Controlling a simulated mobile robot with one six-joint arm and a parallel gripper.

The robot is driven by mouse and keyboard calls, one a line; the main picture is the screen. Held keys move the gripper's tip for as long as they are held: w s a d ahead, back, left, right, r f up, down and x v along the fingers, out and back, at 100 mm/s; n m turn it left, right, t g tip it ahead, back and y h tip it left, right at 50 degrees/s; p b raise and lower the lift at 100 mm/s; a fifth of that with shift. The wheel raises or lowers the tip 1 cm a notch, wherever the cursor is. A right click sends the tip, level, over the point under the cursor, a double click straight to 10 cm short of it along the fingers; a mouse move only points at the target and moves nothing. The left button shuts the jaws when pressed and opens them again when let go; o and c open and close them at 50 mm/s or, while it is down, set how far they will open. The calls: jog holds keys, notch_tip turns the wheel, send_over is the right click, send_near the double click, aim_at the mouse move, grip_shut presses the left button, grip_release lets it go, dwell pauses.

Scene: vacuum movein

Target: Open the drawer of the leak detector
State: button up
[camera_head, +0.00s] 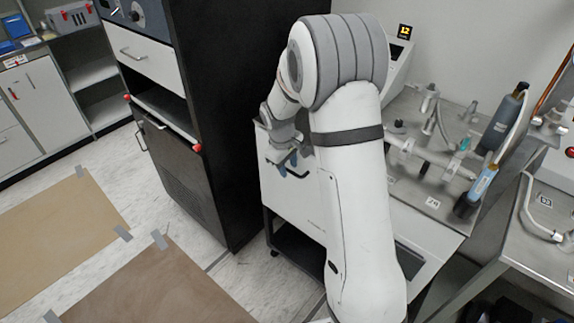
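The leak detector (432,223) is a white cart-like unit behind my arm, with pipe fittings on its grey top and a small lit display (404,32) at the back. Its white drawer front (287,199) faces left and is partly covered by my arm. My gripper (291,168) is at the upper part of this front, by what looks like a dark handle. The fingers are small and partly hidden, so I cannot tell whether they are open or shut, or touching the handle. Whether the drawer is out at all is hard to see.
A tall black cabinet (215,110) with a white drawer and red-tipped bar stands close at left. A metal table (540,245) with fittings is at right. Brown mats (160,285) lie taped on the floor at lower left. Shelves (90,72) stand at the back left.

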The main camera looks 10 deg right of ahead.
jog(key=shift+c, duration=0.5)
grip_shut()
